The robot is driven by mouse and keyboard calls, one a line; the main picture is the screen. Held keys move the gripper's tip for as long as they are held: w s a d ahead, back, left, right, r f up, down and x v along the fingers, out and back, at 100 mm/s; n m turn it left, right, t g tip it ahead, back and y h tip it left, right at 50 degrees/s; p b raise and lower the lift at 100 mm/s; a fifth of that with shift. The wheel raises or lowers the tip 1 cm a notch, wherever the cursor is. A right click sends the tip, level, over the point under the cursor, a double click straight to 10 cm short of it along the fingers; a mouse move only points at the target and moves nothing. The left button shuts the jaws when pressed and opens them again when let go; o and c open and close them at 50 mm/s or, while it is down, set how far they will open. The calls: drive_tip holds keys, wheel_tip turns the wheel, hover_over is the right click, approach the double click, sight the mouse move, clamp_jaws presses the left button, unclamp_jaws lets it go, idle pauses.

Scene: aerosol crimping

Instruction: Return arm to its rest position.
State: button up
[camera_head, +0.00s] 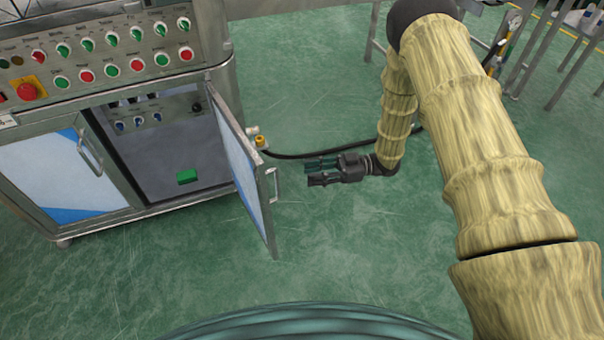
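My gripper (322,171) is in the middle of the head view, at the end of my yellow, wood-textured arm. It points left, toward the open cabinet door (250,185), with a gap between them. Its dark fingers are small in the view. They look apart, with nothing visible between them. The arm comes in from the lower right, bends at the top and folds back down to the gripper.
A steel cabinet has a control panel (100,60) of green and red knobs. Its right door stands open, with a green block (187,176) inside. A black hose (300,155) runs behind the gripper. Green floor (350,240) is clear below the gripper. Metal frames stand at upper right.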

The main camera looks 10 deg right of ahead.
drive_tip(key=shift+d, duration=0.35)
idle(0.3)
